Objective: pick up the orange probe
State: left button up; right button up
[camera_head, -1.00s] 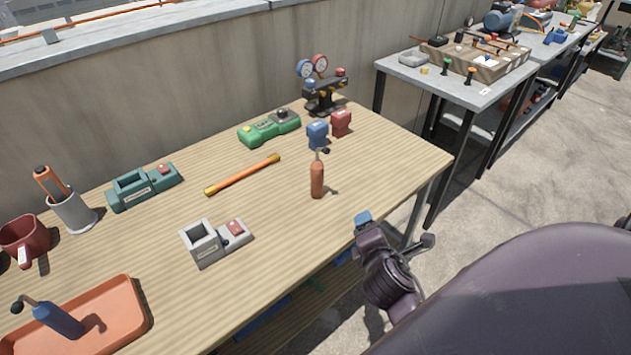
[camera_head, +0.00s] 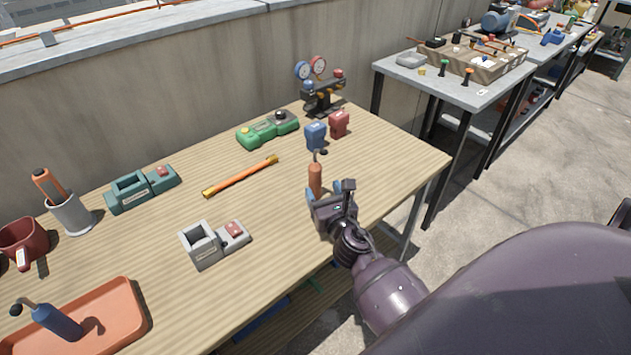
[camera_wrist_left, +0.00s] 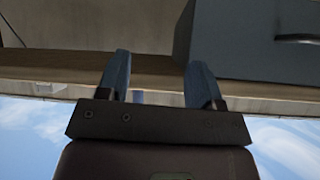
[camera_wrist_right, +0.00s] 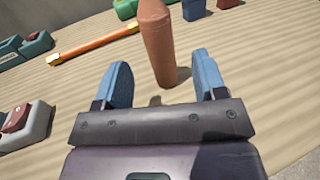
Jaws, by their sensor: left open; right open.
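The orange probe (camera_head: 315,178) stands upright on the wooden table, with a bent neck and dark tip. In the right wrist view its orange body (camera_wrist_right: 158,42) shows between the two blue fingers, its top cut off by the frame. My right gripper (camera_head: 325,190) is open at the near side of the probe, low over the table. I cannot tell whether the fingers flank the probe or stop just short of it. My left gripper (camera_wrist_left: 160,60) is open and empty in its wrist view, and does not show in the head view.
An orange tray (camera_head: 125,300) holds a blue probe (camera_head: 55,320). A dark box (camera_wrist_left: 255,40) is near my left gripper.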

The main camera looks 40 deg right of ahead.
aim_at(317, 181)
jog(key=shift+x, duration=2.8)
jog(key=shift+r, duration=0.1)
jog(key=shift+c, duration=0.2)
jog(key=c, duration=1.1)
